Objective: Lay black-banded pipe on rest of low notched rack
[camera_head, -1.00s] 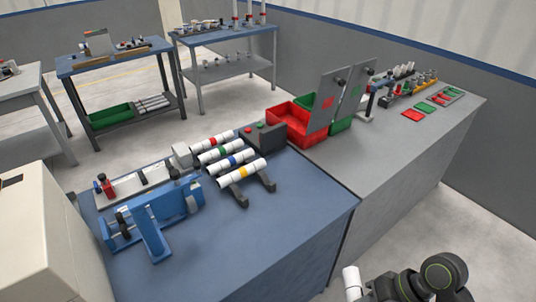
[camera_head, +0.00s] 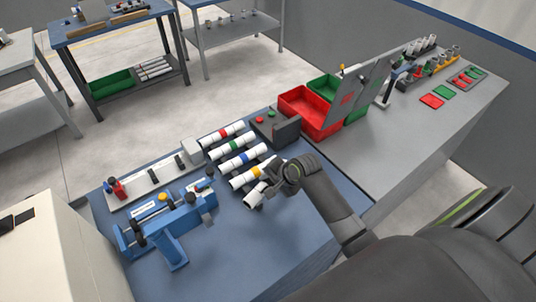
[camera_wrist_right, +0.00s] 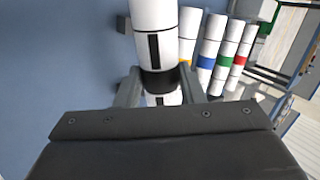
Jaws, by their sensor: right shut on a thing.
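My right gripper (camera_head: 274,182) is shut on the black-banded pipe (camera_head: 257,193), a short white tube. In the right wrist view the gripper (camera_wrist_right: 160,88) closes around the pipe (camera_wrist_right: 155,45) at its black band, with white on both sides and a dark stripe along it. The low notched rack (camera_head: 233,171) bears white pipes with a red, green, blue and yellow band, side by side. The held pipe is close beside the yellow-banded pipe (camera_head: 252,174), on its near side. The rack's near end is mostly hidden by my gripper and pipe; contact cannot be told. My left gripper is not in view.
A blue fixture (camera_head: 170,225) and a grey plate with a red clamp (camera_head: 118,190) stand left of the rack. A dark box with buttons (camera_head: 275,128) and red bin (camera_head: 310,112) are behind right. The blue bench top (camera_head: 285,235) is clear in front.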

